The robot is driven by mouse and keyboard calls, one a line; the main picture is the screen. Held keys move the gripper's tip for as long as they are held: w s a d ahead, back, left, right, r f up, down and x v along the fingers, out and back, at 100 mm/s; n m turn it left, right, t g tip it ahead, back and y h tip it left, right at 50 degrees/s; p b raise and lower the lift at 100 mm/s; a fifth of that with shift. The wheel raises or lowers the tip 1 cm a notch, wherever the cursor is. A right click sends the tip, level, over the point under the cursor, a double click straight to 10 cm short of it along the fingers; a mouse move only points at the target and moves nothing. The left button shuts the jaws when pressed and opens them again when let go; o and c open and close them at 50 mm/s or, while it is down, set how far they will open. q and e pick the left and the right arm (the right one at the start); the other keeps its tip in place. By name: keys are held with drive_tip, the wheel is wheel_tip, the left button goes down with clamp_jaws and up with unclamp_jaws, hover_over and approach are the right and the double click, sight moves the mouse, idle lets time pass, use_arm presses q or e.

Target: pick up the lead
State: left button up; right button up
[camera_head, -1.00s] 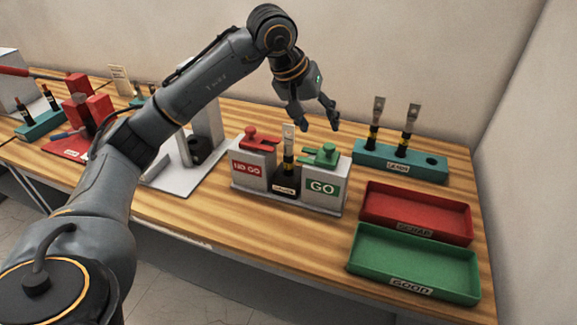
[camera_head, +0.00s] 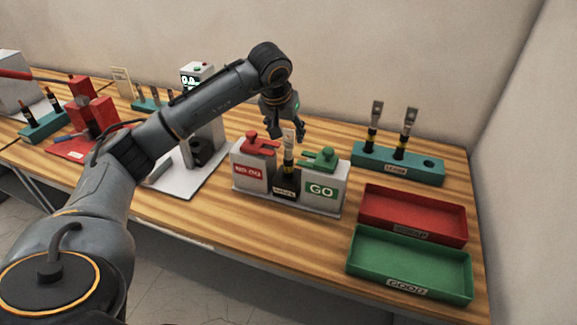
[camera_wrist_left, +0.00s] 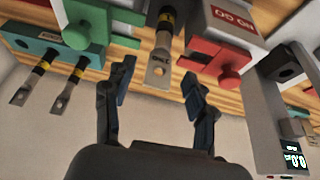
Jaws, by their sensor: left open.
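A lead (camera_head: 288,158) with a flat metal lug, black sleeve and yellow band stands upright in the black middle holder of the GO/NO-GO gauge (camera_head: 320,201). It also shows in the left wrist view (camera_wrist_left: 159,62), its lug end lying between the two fingers. My left gripper (camera_head: 287,135) is open and hangs over the gauge at the lead's top. In the wrist view the fingers (camera_wrist_left: 160,80) stand apart on either side of the lug, with a visible gap. Two similar leads (camera_head: 373,130) (camera_head: 405,135) stand in the teal rack (camera_head: 375,166). My right gripper is not visible.
The gauge has a red handle (camera_head: 262,143) and a green handle (camera_head: 322,158) flanking the lead. A red tray (camera_head: 440,239) and a green GOOD tray (camera_head: 385,276) lie at right. A grey tester with a display (camera_head: 196,80) stands behind my left arm.

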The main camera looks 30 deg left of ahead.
sight(288, 136)
use_arm(q)
drive_tip(key=p+x, duration=0.1)
drive_tip(key=x, duration=0.2)
drive_tip(key=shift+w+f, duration=0.2)
drive_tip(key=shift+w, duration=0.05)
clamp_jaws()
drive_tip(key=shift+r, duration=0.1)
